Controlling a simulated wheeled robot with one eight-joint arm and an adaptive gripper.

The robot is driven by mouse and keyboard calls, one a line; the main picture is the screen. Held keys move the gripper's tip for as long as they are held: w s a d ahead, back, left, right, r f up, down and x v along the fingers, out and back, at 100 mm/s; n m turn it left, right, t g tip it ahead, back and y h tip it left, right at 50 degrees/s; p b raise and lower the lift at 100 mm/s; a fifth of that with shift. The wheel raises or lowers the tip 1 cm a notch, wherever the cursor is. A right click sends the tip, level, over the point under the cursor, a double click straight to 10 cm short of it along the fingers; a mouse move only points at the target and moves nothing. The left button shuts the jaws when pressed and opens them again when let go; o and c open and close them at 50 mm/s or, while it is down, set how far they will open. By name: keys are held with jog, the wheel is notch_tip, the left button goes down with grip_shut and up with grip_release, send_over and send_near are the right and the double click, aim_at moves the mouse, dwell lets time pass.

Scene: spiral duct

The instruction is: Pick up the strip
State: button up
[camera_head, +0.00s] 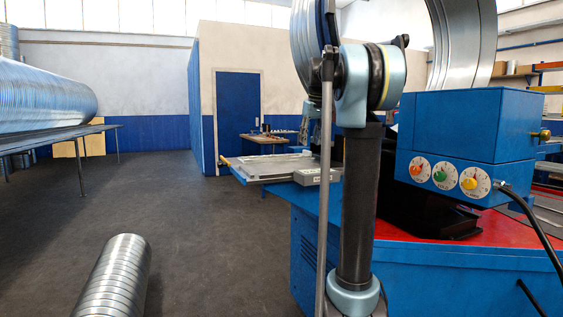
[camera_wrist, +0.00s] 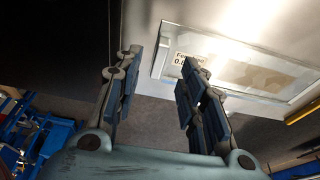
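My gripper (camera_wrist: 158,75) is open in the wrist view, its two blue-padded fingers apart with nothing held between them. Beyond the fingertips is a pale, shiny flat panel (camera_wrist: 235,65) with a light rim and a small printed label, partly covered by the right finger. I cannot tell whether this panel or something on it is the strip. In the head view a flat grey metal tray (camera_head: 268,168) sits left of my arm, with a grey labelled block at its right end.
A blue machine (camera_head: 465,140) with coloured knobs stands on a red-topped blue base (camera_head: 450,265) at right. A spiral duct (camera_head: 118,275) lies on the floor at lower left, and a large duct (camera_head: 40,95) rests on a rack. The floor between is clear.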

jog(key=shift+w+a, duration=0.15)
jog(key=shift+w, duration=0.3)
jog(key=x, duration=0.5)
grip_shut()
